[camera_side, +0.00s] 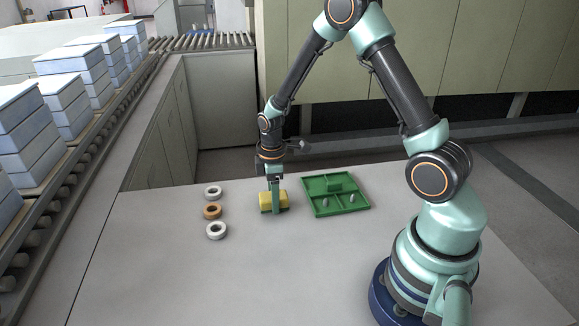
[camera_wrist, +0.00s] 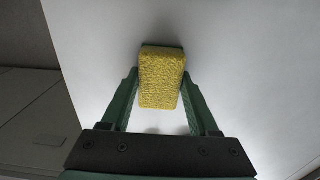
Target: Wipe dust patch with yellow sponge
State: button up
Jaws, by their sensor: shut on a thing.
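The yellow sponge (camera_side: 266,200) is at the middle of the table in the side view, between the rings and the green tray. My gripper (camera_side: 274,208) points down over it, with a finger across its near face. In the wrist view the sponge (camera_wrist: 162,78) sits between the two green fingers of my gripper (camera_wrist: 161,90), which are shut on it. A green edge shows along its far end there. I cannot tell whether the sponge touches the table. I cannot make out a dust patch in either view.
The table front (camera_side: 180,285) is clear. A roller conveyor (camera_side: 90,130) with stacked boxes runs along the left.

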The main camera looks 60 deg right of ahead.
aim_at(262, 192)
jog(key=shift+s+d, duration=0.6)
jog(key=shift+s, duration=0.05)
jog(key=shift+w+d, duration=0.55)
jog(key=shift+w, duration=0.15)
jog(key=shift+w+a, duration=0.15)
jog(key=shift+w, duration=0.1)
jog(key=shift+w+a, duration=1.1)
jog(key=shift+a, duration=0.05)
jog(key=shift+w, duration=0.25)
jog(key=shift+w+d+f, duration=0.1)
jog(key=shift+w+d, duration=0.1)
jog(key=shift+d, duration=0.65)
jog(key=shift+s+d, duration=1.05)
jog(key=shift+s+d+r, duration=0.1)
jog(key=shift+r, duration=0.2)
notch_tip(262, 192, up, 8)
jog(key=shift+f, duration=0.15)
